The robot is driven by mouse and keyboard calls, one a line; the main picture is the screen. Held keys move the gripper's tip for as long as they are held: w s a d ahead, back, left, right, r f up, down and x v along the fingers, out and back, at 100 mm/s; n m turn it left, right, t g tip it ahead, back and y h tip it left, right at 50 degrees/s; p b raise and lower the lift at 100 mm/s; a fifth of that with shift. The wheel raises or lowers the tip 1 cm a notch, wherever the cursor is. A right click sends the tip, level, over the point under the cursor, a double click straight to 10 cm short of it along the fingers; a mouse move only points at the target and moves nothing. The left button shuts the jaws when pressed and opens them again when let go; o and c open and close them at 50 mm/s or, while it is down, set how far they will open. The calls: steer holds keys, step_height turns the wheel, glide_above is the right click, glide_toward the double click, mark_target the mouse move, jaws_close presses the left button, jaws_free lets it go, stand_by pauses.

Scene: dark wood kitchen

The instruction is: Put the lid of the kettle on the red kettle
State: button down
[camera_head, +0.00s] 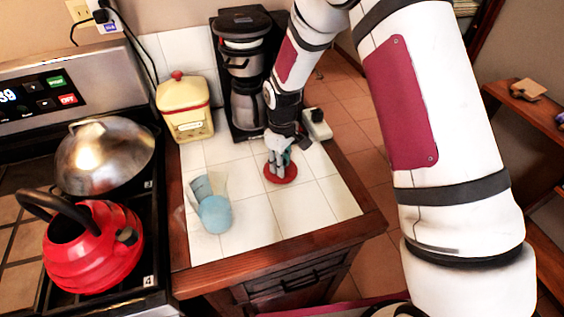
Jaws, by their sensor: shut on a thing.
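The red kettle (97,252) stands on the stove at the lower left, with a dark arched handle and its top opening uncovered. The red lid (281,174) is a small round disc at the tiled counter, below the coffee maker. My gripper (279,158) points down over the lid and is shut on it. The fingertips hide the middle of the lid. I cannot tell whether the lid rests on the tiles or is just above them.
A blue cup (214,213) lies on the counter between the lid and the stove. A yellow canister (186,108), a black coffee maker (244,75) and a metal domed cover (105,155) stand farther back. The front right tiles are clear.

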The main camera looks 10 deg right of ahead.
steer(key=shift+f, duration=0.15)
steer(key=c, duration=1.2)
jaws_free()
